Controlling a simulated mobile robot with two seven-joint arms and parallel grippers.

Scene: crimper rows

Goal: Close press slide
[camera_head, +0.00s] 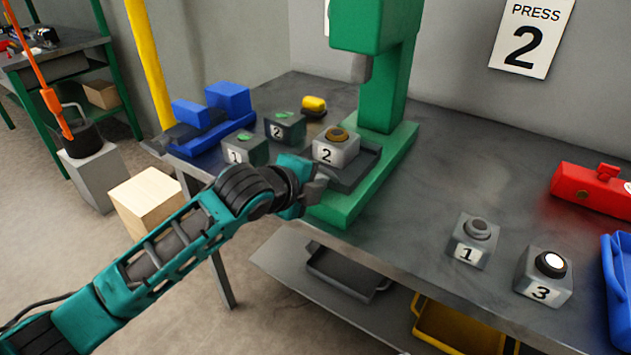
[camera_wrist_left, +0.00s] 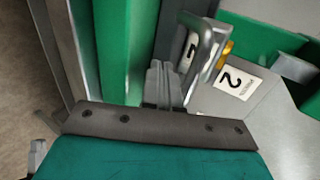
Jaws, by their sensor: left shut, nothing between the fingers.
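The green press (camera_head: 395,95) stands on the workbench below the "PRESS 2" sign. Its dark grey slide (camera_head: 367,168) lies on the green base and carries a grey block marked 2 (camera_head: 333,150) with a brass-coloured piece on top. My left gripper (camera_head: 317,187) is shut and empty at the front of the slide, beside the block. In the left wrist view the gripper fingers (camera_wrist_left: 164,84) are together, close to a grey metal handle (camera_wrist_left: 205,46). I cannot tell whether they touch it. The label 2 (camera_wrist_left: 233,81) shows beyond. My right gripper is out of view.
Grey blocks marked 1 (camera_head: 244,150) and 2 (camera_head: 285,129), a blue fixture (camera_head: 228,100) and a yellow item (camera_head: 313,104) stand left of the press. Blocks 1 (camera_head: 475,241) and 3 (camera_head: 543,277) stand right, near a red box (camera_head: 590,188). The bench between is clear.

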